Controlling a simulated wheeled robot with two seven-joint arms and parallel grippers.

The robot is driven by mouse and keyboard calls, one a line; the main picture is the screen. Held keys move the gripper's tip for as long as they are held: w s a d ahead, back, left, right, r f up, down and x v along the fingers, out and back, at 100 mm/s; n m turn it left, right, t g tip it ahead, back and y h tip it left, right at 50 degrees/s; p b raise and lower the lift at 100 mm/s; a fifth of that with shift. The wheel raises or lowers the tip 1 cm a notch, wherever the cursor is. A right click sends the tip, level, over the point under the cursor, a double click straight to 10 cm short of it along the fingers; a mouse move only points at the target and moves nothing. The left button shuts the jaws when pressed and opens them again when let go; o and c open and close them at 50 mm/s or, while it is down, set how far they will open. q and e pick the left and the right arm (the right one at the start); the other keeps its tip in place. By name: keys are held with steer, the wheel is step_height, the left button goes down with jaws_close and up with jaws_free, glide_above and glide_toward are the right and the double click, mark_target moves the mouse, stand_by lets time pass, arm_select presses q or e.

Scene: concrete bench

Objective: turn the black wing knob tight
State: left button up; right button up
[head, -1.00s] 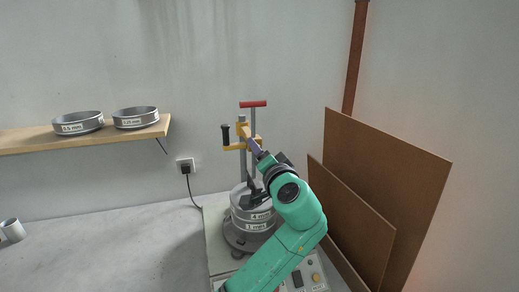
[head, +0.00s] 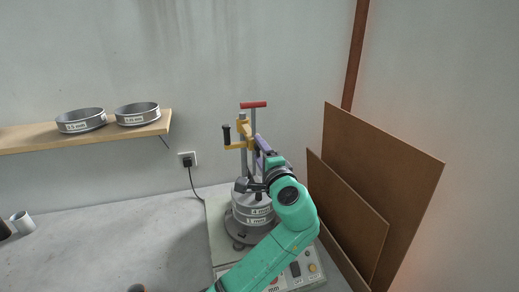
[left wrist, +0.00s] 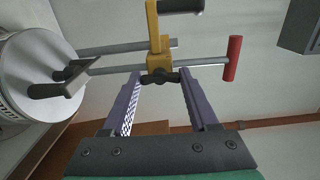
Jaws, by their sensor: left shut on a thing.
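The black wing knob (left wrist: 160,76) sits on the yellow clamp (left wrist: 154,42) in the left wrist view. My left gripper (left wrist: 160,77) has its two purple fingers on either side of the knob, shut on it at the fingertips. In the head view my left gripper (head: 262,148) reaches the yellow clamp (head: 243,130) above the sieve stack (head: 252,214); the knob cannot be made out there. My right gripper is in neither view.
The clamp rides on upright rods, below a red T-handle (head: 253,104). A black grip (head: 226,134) sticks out left. Brown boards (head: 385,180) lean close on the right. Two sieves (head: 81,120) rest on a wall shelf. The bench (head: 110,245) is mostly clear at left.

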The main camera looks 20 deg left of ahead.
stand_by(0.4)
arm_select(q)
steer(key=o, duration=1.4)
steer(key=shift+d, duration=0.1)
steer(key=shift+s+d+f+b, duration=0.15)
steer(key=shift+s+d+b, duration=0.05)
steer(key=shift+s+b, duration=0.15)
steer(key=b+v, duration=0.4)
steer(key=v, duration=0.9)
steer(key=shift+s+d+b, duration=0.25)
steer(key=shift+s+b, duration=0.05)
steer(key=shift+s, duration=0.05)
